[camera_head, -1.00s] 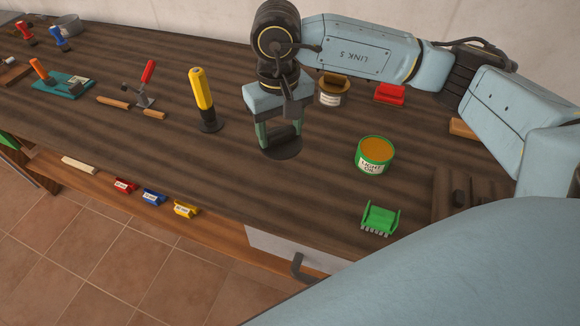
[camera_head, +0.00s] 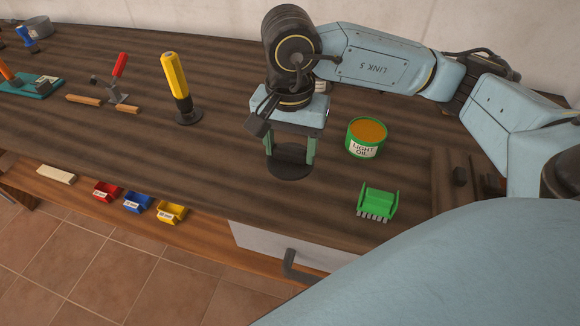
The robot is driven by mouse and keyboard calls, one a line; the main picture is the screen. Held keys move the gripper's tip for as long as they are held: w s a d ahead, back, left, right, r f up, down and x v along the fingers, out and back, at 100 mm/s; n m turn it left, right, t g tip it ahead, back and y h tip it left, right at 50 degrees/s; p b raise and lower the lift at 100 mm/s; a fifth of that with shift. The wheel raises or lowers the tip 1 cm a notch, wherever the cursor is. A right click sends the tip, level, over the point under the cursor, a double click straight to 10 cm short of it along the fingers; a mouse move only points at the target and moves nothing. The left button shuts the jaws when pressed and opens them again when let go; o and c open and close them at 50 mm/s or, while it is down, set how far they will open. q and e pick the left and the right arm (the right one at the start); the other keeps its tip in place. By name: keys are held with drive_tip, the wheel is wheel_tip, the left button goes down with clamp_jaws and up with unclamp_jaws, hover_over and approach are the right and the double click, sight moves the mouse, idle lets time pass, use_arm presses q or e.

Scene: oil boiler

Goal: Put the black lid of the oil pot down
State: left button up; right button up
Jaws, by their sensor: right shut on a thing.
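The black lid (camera_head: 289,168) is a dark round disc just under my right gripper (camera_head: 290,151). The two green fingers are shut on it and point down. The lid lies flat, at or very near the wooden table top; I cannot tell whether it touches. The open oil pot (camera_head: 362,149) is a green tin labelled "LIGHT OIL" with orange-brown oil showing at the top. It stands on the table to the right of the lid, clearly apart from it. My left gripper is not in view.
A green bracket-like piece (camera_head: 377,203) lies near the table's front edge, right of the lid. A yellow-handled tool (camera_head: 177,88) stands to the left. The dark wooden table (camera_head: 215,150) is bare between that tool and the lid. Small coloured bins sit on a lower shelf.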

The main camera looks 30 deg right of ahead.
sight(290, 166)
drive_tip(key=shift+f, duration=0.8)
wheel_tip(290, 166, down, 3)
drive_tip(key=shift+f, duration=0.3)
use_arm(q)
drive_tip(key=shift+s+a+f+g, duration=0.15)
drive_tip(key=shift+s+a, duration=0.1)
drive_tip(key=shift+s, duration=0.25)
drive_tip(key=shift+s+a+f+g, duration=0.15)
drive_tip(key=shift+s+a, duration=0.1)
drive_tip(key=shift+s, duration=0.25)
use_arm(e)
drive_tip(key=shift+f+b, duration=0.1)
drive_tip(key=shift+b, duration=0.25)
drive_tip(key=o, duration=1)
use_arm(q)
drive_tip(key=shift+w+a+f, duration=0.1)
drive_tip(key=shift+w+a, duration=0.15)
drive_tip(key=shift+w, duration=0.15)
